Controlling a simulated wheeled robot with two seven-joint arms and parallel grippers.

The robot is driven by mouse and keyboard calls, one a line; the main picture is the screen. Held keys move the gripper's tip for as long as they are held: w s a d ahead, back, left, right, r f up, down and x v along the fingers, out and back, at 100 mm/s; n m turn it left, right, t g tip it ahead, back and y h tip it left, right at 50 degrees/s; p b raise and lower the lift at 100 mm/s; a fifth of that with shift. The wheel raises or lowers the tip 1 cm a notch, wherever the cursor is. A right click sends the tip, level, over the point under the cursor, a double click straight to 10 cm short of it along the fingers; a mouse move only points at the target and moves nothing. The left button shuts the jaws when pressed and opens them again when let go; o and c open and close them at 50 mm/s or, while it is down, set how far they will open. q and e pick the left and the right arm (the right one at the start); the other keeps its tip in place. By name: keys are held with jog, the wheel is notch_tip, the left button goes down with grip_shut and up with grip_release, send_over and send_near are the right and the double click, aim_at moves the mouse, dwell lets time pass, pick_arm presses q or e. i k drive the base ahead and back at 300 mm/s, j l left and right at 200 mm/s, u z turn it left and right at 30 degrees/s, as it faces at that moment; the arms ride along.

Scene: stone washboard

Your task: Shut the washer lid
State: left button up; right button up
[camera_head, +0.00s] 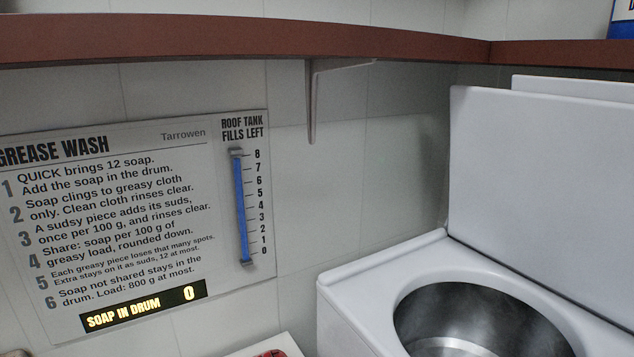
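The white washer (345,293) stands at the lower right, cut off by the picture's bottom and right edges. Its lid (545,185) is open and stands upright at the back of the top. The round metal drum (470,325) shows through the opening, and the part in view looks empty. Neither of my grippers is in view.
A red-brown shelf (240,38) on a bracket (313,100) runs across above the washer. A "Grease Wash" sign (110,220) with a blue gauge (241,208) and a "Soap in drum 0" display (143,306) is on the left wall. A white object with something red (270,352) shows at the bottom.

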aim_at(542, 168)
jog(key=z, duration=1.25)
